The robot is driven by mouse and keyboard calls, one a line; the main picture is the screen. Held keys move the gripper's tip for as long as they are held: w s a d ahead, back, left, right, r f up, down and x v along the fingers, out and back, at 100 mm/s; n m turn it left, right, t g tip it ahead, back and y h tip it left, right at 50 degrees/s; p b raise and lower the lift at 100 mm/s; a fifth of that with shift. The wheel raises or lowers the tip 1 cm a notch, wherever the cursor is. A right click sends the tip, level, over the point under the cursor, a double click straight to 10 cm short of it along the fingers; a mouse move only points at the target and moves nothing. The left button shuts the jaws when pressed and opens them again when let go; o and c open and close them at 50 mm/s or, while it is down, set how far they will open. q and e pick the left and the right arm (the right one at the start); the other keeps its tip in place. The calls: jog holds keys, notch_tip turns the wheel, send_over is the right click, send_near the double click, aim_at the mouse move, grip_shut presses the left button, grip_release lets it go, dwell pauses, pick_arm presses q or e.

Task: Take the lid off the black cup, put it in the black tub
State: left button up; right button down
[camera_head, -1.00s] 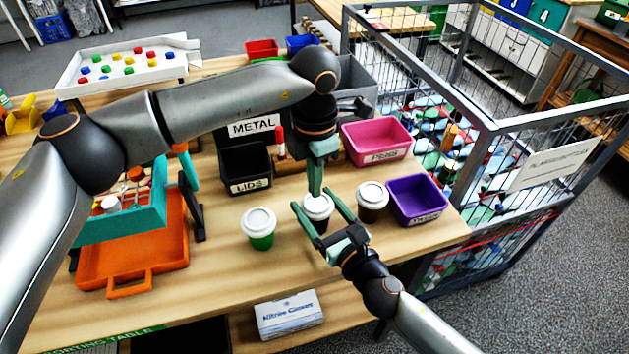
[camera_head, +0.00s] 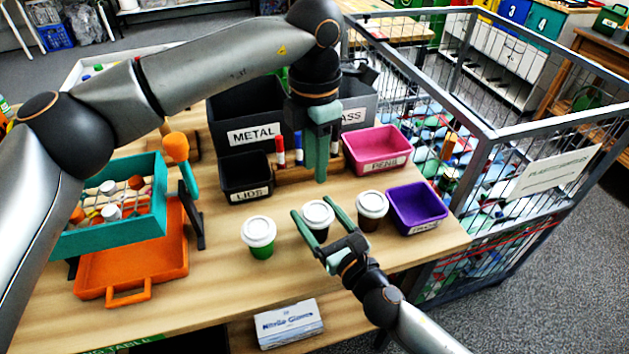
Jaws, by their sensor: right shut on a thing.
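Three cups with white lids stand in a row on the table. The middle one, the black cup (camera_head: 320,233), has its white lid (camera_head: 318,213) on top. My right gripper (camera_head: 322,226) has its fingers on either side of this cup and is shut on it; the fingers hide part of its body. My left gripper (camera_head: 321,180) is above and behind the cup, pointing down, clear of the lid. Its fingers are seen nearly edge-on, so its opening is unclear. The black tub (camera_head: 247,190), labelled LIDS, stands behind and left of the cups.
A green cup (camera_head: 261,250) and a brown cup (camera_head: 370,223) flank the black cup. A pink tub (camera_head: 377,163) and a purple tub (camera_head: 430,224) stand to the right. A METAL bin (camera_head: 252,138) and red and blue markers (camera_head: 280,150) are behind. An orange tray (camera_head: 130,272) lies left.

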pick_arm(q)
jog(key=shift+r, duration=2.4)
pick_arm(e)
grip_release()
